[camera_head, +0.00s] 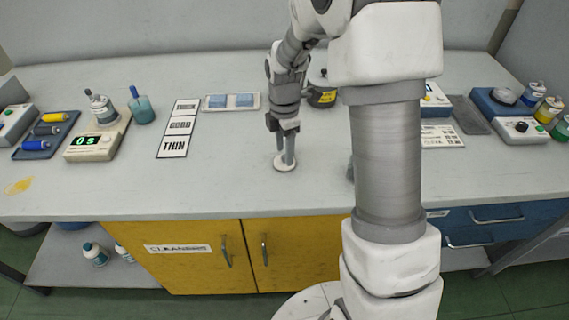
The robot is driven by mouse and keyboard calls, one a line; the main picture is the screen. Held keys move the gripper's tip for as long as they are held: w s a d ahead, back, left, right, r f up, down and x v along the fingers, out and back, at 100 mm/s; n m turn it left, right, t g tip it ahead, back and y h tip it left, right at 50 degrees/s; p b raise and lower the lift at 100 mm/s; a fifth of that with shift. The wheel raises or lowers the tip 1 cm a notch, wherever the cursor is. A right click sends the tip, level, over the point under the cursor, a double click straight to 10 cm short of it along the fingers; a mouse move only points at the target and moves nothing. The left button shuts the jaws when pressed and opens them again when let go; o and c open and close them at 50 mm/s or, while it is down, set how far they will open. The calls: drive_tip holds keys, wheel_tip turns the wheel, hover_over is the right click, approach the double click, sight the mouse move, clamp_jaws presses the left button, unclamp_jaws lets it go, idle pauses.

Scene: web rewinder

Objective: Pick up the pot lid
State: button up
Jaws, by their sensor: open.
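A small pale round disc, which looks like the pot lid (278,167), lies flat on the grey bench near the middle. My gripper (285,163) points straight down over it. Its two grey fingers are apart, with a narrow gap between them, and their tips reach down at the disc. Any knob on the disc is hidden by the fingers, and I cannot tell whether they touch it. A dark pot (322,98) with a yellow label stands behind, partly hidden by my arm.
My arm hides part of the right side. Bench around the disc is clear.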

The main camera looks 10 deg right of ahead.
drive_tip(key=shift+f, duration=0.7)
clamp_jaws()
